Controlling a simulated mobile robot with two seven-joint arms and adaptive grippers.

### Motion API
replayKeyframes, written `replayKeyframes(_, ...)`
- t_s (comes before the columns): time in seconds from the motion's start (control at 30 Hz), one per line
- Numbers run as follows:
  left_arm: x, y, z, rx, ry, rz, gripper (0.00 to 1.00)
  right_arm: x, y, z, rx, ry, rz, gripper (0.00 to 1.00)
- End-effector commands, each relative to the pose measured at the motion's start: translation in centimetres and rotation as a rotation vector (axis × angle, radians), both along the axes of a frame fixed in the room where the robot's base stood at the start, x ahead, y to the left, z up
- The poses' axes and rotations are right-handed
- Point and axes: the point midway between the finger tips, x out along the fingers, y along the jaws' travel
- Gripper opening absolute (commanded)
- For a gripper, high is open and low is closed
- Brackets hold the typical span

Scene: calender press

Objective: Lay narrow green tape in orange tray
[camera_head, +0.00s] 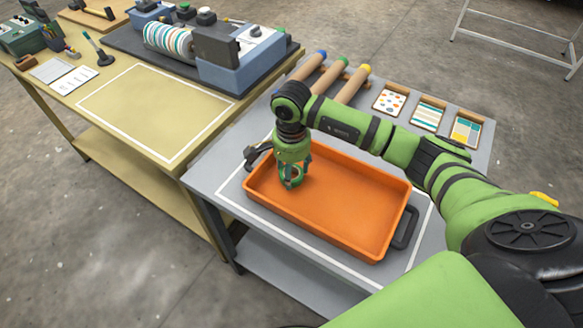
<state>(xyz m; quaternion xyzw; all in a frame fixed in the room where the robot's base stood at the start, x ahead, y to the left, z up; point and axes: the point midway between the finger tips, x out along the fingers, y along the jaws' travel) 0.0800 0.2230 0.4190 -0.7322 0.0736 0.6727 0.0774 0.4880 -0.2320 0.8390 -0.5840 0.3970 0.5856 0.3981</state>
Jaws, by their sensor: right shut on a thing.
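The orange tray (345,207) lies on the grey table, with a black handle at each end. Its floor looks empty apart from what is at my gripper. My right gripper (292,182) points down over the left end of the tray, low inside its rim. It is shut on the narrow green tape, of which only a little dark green shows among the fingers. I cannot tell whether the tape touches the tray floor. My left gripper is not in view.
Rolls with coloured ends (330,80) and several sample cards (428,113) lie behind the tray on the grey table (225,160). A wooden table (125,85) at left holds a blue press (240,60) with a striped roller. The tray's middle and right are clear.

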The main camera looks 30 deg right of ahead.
Motion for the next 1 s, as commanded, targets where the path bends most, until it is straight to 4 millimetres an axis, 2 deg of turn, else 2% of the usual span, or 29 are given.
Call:
replayKeyframes(0.1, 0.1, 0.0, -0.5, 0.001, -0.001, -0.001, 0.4, 0.0, 0.0, -0.4, -0.001, 0.0, 0.0, 0.32)
replayKeyframes(0.13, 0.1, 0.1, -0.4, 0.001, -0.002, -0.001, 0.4, 0.0, 0.0, -0.3, -0.001, 0.0, 0.0, 0.67)
replayKeyframes(0.17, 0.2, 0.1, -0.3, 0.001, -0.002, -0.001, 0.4, 0.0, 0.0, -0.2, -0.001, 0.0, 0.0, 0.79)
replayKeyframes(0.2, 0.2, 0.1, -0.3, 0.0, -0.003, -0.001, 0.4, 0.0, 0.0, -0.2, 0.0, 0.001, 0.0, 0.83)
replayKeyframes(0.5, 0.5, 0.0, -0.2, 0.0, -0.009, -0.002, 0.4, 0.0, 0.0, -0.2, 0.0, 0.001, 0.0, 0.83)
replayKeyframes(0.6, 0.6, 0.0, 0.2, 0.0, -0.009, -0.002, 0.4, 0.0, 0.0, 0.2, 0.0, 0.001, 0.0, 0.83)
replayKeyframes(0.67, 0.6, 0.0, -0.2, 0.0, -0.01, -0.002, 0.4, 0.1, 0.0, 0.6, 0.0, -0.002, 0.001, 0.83)
replayKeyframes(0.77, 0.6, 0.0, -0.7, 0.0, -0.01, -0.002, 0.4, 0.1, -0.1, 2.2, -0.001, -0.005, 0.001, 0.83)
replayKeyframes(1.0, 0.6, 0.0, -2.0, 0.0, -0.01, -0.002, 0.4, 0.1, -0.1, 7.4, -0.002, -0.006, 0.002, 0.83)
